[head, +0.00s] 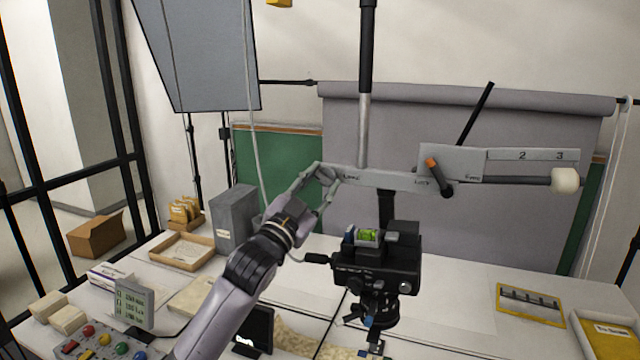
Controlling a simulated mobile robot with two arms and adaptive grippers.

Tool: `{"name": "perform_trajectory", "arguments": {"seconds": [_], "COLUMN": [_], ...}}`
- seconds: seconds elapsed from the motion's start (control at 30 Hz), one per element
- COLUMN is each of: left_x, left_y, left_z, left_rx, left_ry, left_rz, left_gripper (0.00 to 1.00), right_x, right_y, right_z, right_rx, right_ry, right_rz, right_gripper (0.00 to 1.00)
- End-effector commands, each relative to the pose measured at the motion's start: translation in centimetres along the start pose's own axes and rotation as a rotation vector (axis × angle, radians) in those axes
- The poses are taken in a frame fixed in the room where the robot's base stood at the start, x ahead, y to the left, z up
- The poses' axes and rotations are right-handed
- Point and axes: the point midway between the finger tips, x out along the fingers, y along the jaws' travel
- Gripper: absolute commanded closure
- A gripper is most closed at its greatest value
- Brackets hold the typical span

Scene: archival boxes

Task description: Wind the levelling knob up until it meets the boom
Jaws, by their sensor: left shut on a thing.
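The boom (390,179) is a pale grey bar running across the upper middle, in front of a grey backdrop. A black camera (378,262) with a green bubble level (369,235) sits below the boom. My right gripper is not in view.
A plate with an orange-tipped lever (432,168) and a white cylinder (565,180) are on the boom's right side. A grey archival box (234,218), a wooden tray (183,250) and a button panel (95,343) stand at left.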

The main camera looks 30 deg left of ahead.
Motion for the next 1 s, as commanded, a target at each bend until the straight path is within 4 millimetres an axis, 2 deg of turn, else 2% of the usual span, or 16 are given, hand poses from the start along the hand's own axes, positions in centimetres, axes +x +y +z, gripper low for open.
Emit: {"name": "perform_trajectory", "arguments": {"seconds": [0.23, 0.27, 0.53, 0.87, 1.0], "left_x": [0.0, 0.0, 0.0, -0.1, -1.1], "left_y": [0.0, 0.0, 0.0, 0.0, 0.1], "left_z": [0.0, 0.0, 0.0, 0.0, 0.1], "left_rx": [0.0, 0.0, 0.0, -0.001, -0.001], "left_ry": [0.0, 0.0, 0.0, 0.0, 0.0], "left_rz": [0.0, 0.0, 0.0, 0.0, 0.001], "left_gripper": [0.94, 0.65, 0.47, 0.46, 0.46], "right_x": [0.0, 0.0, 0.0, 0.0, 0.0], "right_y": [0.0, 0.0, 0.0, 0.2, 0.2], "right_z": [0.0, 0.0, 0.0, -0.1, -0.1], "right_rx": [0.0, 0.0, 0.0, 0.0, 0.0], "right_ry": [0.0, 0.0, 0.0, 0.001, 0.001], "right_rz": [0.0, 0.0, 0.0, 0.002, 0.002], "right_gripper": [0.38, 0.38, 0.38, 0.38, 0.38]}}
